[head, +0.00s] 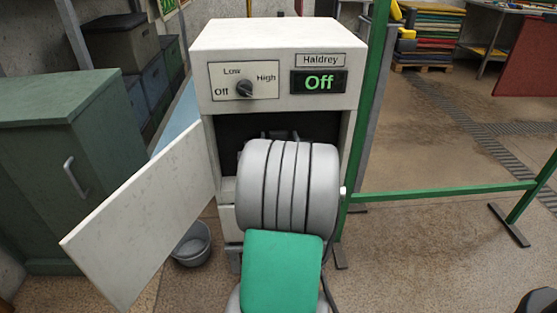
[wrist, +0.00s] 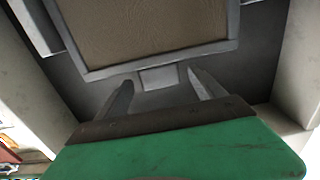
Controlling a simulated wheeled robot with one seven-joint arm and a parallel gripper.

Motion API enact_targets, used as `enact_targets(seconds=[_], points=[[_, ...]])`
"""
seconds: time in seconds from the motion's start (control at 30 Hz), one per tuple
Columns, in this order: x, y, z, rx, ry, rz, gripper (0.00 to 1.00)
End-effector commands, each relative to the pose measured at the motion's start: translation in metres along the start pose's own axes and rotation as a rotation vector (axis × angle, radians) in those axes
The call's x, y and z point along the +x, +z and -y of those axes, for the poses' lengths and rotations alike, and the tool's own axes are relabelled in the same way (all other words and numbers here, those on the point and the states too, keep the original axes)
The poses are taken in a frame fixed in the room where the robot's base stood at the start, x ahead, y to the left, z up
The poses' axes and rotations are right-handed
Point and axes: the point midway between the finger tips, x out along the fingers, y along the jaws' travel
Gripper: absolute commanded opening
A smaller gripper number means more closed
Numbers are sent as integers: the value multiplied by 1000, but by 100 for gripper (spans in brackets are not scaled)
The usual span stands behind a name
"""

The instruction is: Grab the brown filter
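The brown filter (wrist: 145,28) shows in the wrist view as a brown textured panel in a grey frame, inside the machine's compartment. A small light grey tab (wrist: 158,79) sticks out from the middle of its near edge. My gripper (wrist: 160,80) is open, with one finger on each side of the tab and gaps visible between. I cannot tell how deep the fingertips reach relative to the tab. In the head view my arm covers most of the compartment, so the filter cannot be made out there.
The white machine (head: 215,42) has its dial at Off and its display reads Off. Its door (head: 140,235) hangs open to the left. A grey bucket (head: 192,244) stands below the door. A green cabinet (head: 60,150) is at left, a green rail (head: 430,192) at right.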

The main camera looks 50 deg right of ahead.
Motion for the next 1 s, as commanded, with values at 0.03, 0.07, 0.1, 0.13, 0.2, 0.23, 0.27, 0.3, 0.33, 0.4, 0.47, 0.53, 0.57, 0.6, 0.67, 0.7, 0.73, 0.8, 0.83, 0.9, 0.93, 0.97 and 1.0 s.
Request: enact_targets(seconds=[0.03,0.07,0.1,0.13,0.2,0.23,0.27,0.3,0.33,0.4,0.47,0.53,0.57,0.6,0.67,0.7,0.73,0.8,0.83,0.9,0.93,0.97,1.0], points=[[0,0,0,0,-1,0,73],[0,0,0,0,-1,0,71],[0,0,1,0,-1,0,68],[0,0,1,0,-1,0,65],[0,0,1,0,-1,0,60],[0,0,1,0,-1,0,57],[0,0,1,0,-1,0,55],[0,0,1,0,-2,0,51],[0,0,1,0,-2,0,49],[0,0,1,0,-2,0,43],[0,0,1,0,-2,0,38],[0,0,1,0,-2,0,33],[0,0,1,0,-2,0,30],[0,0,1,0,-2,0,27],[0,0,1,0,-2,1,22],[0,0,1,0,-2,1,19],[0,0,1,0,-2,1,16],[0,0,1,0,-2,1,10],[0,0,1,0,-2,1,8],[0,0,1,0,-2,1,2],[0,0,1,0,-2,1,0],[0,0,1,0,-2,1,0],[0,0,1,0,-2,1,0]])
